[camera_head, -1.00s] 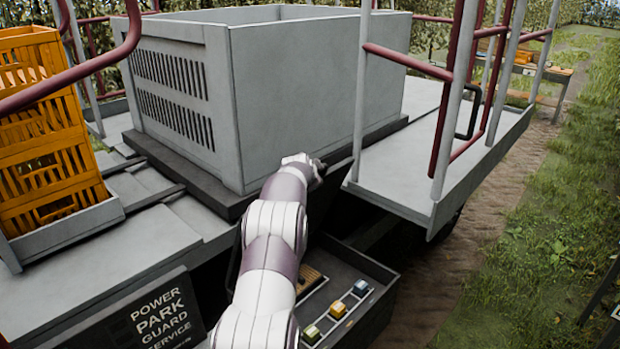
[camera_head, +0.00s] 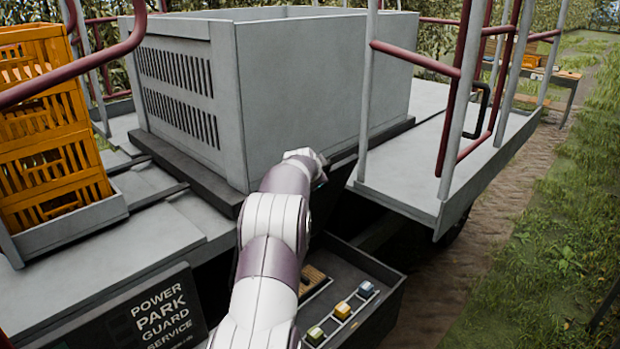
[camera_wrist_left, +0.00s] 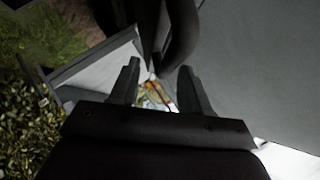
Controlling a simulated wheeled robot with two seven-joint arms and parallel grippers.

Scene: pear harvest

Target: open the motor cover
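No part is clearly marked as the motor cover. A grey box with slotted vents (camera_head: 185,85) stands on a dark base, and a panel lettered POWER PARK GUARD SERVICE (camera_head: 150,318) is below it at the lower left. My left arm reaches up to the dark base edge below the box's near corner. Its gripper is hidden behind the wrist in the head view. In the left wrist view my left gripper (camera_wrist_left: 158,82) has its fingers apart. A dark curved bar (camera_wrist_left: 180,40) shows just beyond them; contact cannot be told. My right gripper is not in view.
An open tray (camera_head: 385,275) holding small coloured blocks (camera_head: 342,310) lies right of my arm. A grey platform (camera_head: 410,195) with posts and red rails is at the right. Orange crates (camera_head: 50,150) stand at the left. Grass and a dirt path lie to the right.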

